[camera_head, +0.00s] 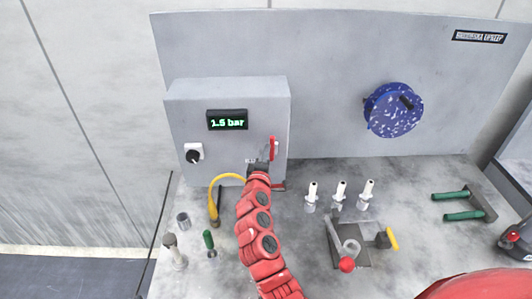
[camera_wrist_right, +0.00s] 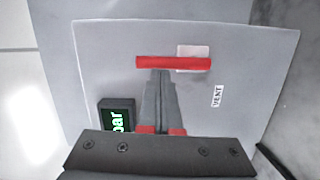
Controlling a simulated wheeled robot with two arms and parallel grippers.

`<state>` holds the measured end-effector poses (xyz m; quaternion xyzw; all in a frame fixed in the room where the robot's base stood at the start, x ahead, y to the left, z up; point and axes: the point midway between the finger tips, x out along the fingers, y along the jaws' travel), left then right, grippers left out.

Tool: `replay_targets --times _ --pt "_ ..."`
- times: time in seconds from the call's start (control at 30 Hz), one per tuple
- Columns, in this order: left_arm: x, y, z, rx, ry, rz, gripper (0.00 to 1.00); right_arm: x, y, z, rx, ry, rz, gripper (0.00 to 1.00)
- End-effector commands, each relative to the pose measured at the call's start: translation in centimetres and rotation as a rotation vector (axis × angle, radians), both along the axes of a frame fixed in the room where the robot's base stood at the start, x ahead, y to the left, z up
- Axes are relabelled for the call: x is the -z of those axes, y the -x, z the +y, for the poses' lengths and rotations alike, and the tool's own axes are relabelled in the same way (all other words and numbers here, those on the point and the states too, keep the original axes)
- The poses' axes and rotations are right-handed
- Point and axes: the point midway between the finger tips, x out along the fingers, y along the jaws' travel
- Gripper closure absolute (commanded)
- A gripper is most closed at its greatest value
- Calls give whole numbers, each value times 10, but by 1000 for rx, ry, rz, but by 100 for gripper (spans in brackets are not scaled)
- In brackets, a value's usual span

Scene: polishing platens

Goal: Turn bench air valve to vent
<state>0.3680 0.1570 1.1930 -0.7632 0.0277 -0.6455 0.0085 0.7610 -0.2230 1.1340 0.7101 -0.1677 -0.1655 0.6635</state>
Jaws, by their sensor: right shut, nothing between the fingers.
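The red lever handle (camera_head: 274,148) of the air valve stands upright on the right side of the front of the grey box (camera_head: 190,120). It also shows in the right wrist view (camera_wrist_right: 190,64) as a bar across the picture, over a pale plate. A VENT label (camera_wrist_right: 217,96) is on the box face, apart from the handle. The display (camera_head: 227,120) reads 1.5 bar. My right gripper (camera_head: 266,165) is shut and empty, its tips just at the handle; whether they touch it I cannot tell. In the right wrist view the fingertips (camera_wrist_right: 161,73) point at the bar's middle. My left gripper is not in view.
A black knob (camera_head: 194,154) is on the box's left. A blue speckled disc (camera_head: 393,110) hangs on the back panel. White-topped bottles (camera_head: 340,190), a clamp fixture with a red ball (camera_head: 347,264) and green-handled tools (camera_head: 460,215) stand or lie on the bench. A yellow hose (camera_head: 213,190) curves left of my arm.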

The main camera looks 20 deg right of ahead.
Motion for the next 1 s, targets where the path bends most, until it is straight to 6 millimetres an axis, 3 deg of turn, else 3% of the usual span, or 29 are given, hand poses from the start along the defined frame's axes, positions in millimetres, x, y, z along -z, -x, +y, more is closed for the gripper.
replay_targets --times 0.77,1.0 --pt "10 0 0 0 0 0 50 -1 2 -9 1 -152 -43 100" --pt "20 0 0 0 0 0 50 -1 5 -17 3 -275 -81 100"
